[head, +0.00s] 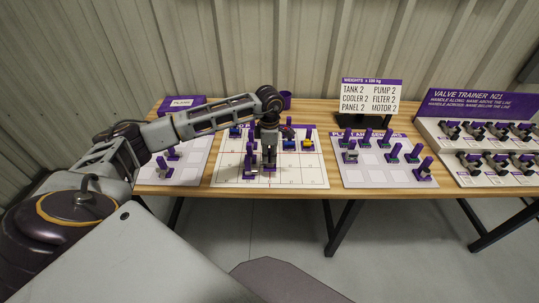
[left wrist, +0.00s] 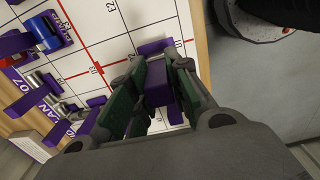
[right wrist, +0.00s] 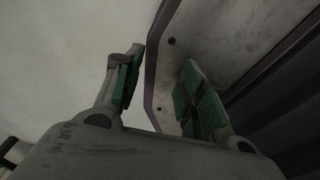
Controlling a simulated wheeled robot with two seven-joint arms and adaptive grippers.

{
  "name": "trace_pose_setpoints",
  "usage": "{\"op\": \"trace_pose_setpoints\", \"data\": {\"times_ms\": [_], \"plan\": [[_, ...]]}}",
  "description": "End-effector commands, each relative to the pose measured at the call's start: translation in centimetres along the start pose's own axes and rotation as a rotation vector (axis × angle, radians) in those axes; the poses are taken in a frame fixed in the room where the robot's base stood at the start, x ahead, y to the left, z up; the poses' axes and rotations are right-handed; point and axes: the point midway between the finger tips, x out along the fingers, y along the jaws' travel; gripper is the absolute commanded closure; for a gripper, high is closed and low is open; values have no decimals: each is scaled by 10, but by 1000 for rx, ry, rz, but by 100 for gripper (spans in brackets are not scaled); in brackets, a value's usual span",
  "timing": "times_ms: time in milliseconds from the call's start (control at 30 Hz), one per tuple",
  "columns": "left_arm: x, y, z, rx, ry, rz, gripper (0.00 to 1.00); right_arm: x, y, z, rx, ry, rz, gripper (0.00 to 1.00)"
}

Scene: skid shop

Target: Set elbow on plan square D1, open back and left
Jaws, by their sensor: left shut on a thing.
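My left gripper (head: 268,150) points down over the near half of the white plan board (head: 316,180). In the left wrist view its green-padded fingers (left wrist: 155,95) are shut on a purple part (left wrist: 158,88), which I take as the elbow. The fingers hide much of it, so its open ends and exact square cannot be told. Another purple upright piece (head: 250,160) stands just left of the gripper in the head view. My right gripper (right wrist: 160,90) is open and empty; its fingers are wide apart in the right wrist view.
Blue and yellow blocks (head: 307,144) stand on the board's far half. Grey trays with purple-handled parts flank it, one at right (head: 370,175). A weights sign (head: 370,97) and the valve trainer rack (head: 480,110) stand further right. The board's near right squares are clear.

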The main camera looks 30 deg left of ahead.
Motion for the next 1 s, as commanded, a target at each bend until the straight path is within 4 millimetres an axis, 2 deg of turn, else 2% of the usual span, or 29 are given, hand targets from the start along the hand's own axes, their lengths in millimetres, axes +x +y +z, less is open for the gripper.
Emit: {"op": "trace_pose_setpoints", "data": {"times_ms": [1000], "plan": [[31, 0, 0, 0, 0, 0, 100, 23, 0, 2, -1, 0, 0, 60]]}}
